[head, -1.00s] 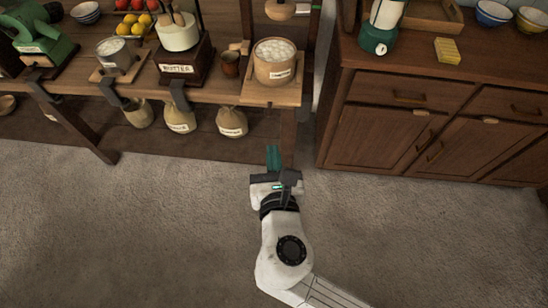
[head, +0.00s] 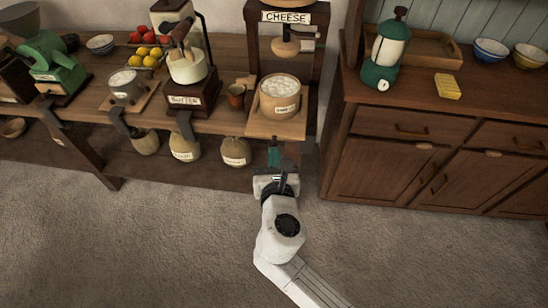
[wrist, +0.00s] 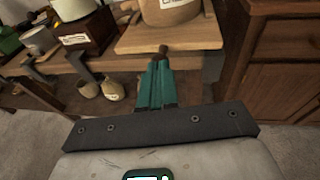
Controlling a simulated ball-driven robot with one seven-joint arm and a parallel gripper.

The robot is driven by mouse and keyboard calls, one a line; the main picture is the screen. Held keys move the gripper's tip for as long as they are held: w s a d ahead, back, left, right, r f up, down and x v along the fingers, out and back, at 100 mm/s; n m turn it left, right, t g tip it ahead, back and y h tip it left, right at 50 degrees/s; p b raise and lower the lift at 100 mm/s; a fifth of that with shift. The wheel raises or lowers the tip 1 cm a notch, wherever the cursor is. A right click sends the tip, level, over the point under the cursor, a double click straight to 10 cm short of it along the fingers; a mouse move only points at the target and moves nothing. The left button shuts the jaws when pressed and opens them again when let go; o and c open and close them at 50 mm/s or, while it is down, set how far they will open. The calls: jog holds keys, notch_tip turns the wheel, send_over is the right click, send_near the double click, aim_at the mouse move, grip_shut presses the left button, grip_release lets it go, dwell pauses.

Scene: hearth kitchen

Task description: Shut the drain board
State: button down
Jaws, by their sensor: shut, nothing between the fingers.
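The drain board (head: 262,127) is a pale wooden board that juts out past the front edge of the worktable, under a round wooden tub of white curds (head: 280,95). It also shows at the top of the wrist view (wrist: 205,35). My gripper (head: 273,143) is shut and empty, just in front of and below the board's front edge. In the wrist view, its teal fingers (wrist: 162,62) point at that edge, by a small dark brown knob (wrist: 162,50). I cannot tell whether they touch it.
A wooden cabinet (head: 385,165) stands close on the right. The floor in front is clear.

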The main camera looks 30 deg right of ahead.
aim_at(283, 117)
jog(key=w+d, duration=0.2)
jog(key=w, duration=0.2)
jog(key=w+d+p, duration=0.1)
jog(key=w+d, duration=0.2)
jog(key=w+d+p, duration=0.1)
jog(key=w+d, duration=0.2)
jog(key=w, duration=0.1)
jog(key=shift+w+d, duration=0.25)
jog(key=shift+w, duration=0.05)
jog(key=shift+w+d, duration=0.25)
jog(key=shift+w, duration=0.15)
jog(key=shift+r, duration=0.15)
jog(key=shift+r, duration=0.1)
